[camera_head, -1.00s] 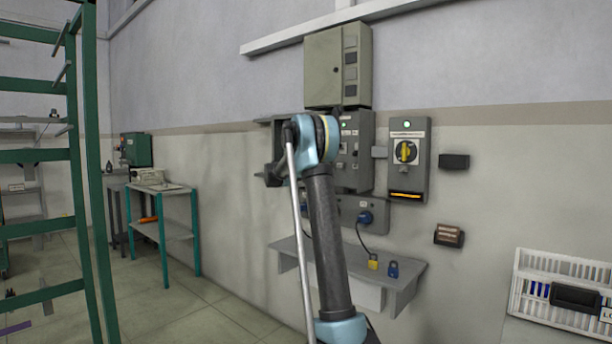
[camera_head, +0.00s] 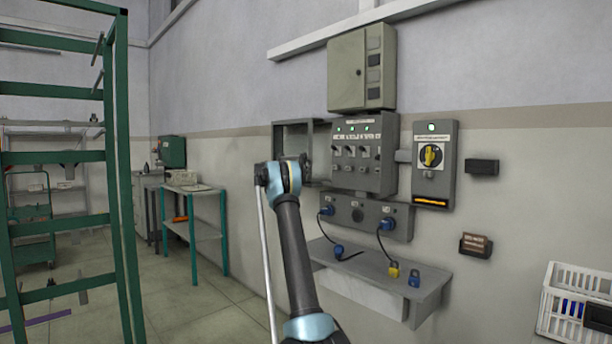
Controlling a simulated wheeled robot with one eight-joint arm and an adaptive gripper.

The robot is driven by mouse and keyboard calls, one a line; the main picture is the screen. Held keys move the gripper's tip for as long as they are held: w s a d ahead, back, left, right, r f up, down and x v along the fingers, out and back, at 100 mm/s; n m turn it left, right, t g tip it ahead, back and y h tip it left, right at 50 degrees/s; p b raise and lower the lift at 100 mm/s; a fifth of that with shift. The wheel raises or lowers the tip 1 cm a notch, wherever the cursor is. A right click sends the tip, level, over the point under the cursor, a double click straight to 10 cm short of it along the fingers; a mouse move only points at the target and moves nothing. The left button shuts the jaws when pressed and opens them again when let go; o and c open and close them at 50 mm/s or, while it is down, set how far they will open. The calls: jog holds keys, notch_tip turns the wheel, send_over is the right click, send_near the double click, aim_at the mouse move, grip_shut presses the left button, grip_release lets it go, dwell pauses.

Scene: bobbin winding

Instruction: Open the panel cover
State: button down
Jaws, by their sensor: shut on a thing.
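The panel (camera_head: 364,154) is a grey box on the wall with several dark switches and green lamps on its face. A dark grey frame-like cover (camera_head: 290,123) stands out at its left side, swung away from the face, which shows uncovered. My gripper (camera_head: 305,167) is a small dark shape at the end of my arm, by the lower part of the cover. It is shut on the cover, as far as I can tell. My arm's blue joint hides most of the gripper and the cover's lower left part.
A grey-green cabinet (camera_head: 346,70) hangs above the panel. A box with a yellow rotary switch (camera_head: 431,155) is at the right. Below are a socket box (camera_head: 392,218) with blue plugs and a shelf (camera_head: 412,300) with padlocks. A green rack (camera_head: 118,200) stands left.

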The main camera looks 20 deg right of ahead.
jog(key=shift+w+a, duration=0.4)
jog(key=shift+w, duration=0.2)
jog(key=c, duration=1.7)
grip_release()
jog(key=shift+o, duration=0.2)
jog(key=shift+a, duration=0.15)
jog(key=v, duration=1.1)
jog(key=shift+a, duration=0.35)
jog(key=shift+s, duration=0.2)
